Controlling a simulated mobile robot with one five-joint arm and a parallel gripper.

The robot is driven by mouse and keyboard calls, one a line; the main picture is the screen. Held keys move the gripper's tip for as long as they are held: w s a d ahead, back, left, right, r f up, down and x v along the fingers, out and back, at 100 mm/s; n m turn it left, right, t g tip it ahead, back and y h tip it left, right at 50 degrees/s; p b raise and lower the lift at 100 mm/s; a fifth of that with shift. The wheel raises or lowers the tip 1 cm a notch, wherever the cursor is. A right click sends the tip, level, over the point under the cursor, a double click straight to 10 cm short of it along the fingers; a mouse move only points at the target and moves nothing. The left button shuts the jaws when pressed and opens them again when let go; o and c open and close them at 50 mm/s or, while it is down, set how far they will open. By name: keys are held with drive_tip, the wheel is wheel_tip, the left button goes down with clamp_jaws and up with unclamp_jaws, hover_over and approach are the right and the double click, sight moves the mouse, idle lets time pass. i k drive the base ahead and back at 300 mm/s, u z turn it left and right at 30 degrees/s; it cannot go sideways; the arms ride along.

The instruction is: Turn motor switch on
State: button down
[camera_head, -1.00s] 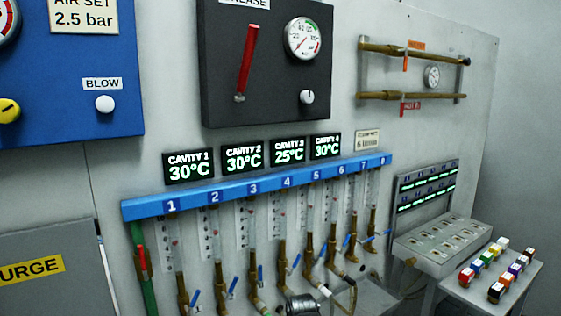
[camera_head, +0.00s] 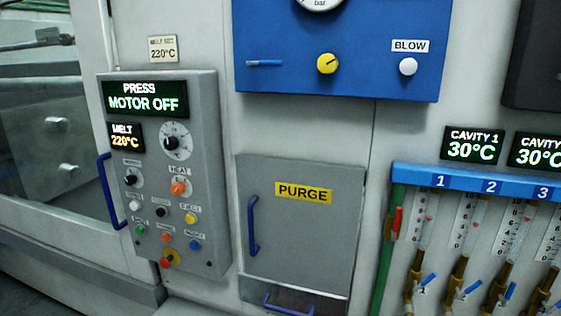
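The grey press control panel (camera_head: 208,118) is at the left of the head view. Its display (camera_head: 146,98) reads PRESS MOTOR OFF. Below the smaller MELT 220°C display (camera_head: 127,136) is a black rotary switch (camera_head: 130,180) on a pale round plate; the small label above it is too blurred to read surely, so I cannot confirm it is the motor switch. An orange knob (camera_head: 178,188) labelled HEAT is to its right, and a larger black dial knob (camera_head: 172,143) is above that. My gripper is not in view.
Several coloured buttons and a red-and-yellow knob (camera_head: 167,259) fill the panel's lower part. A blue handle (camera_head: 106,190) stands at its left edge. To the right are the PURGE door (camera_head: 300,225) and a blue panel (camera_head: 290,78) with a BLOW button (camera_head: 408,66).

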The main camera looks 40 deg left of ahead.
sight(131, 180)
drive_tip(key=u, duration=4.95)
drive_tip(key=k, duration=0.9)
drive_tip(key=z, duration=0.6)
drive_tip(key=i, duration=0.15)
drive_tip(key=z, duration=0.05)
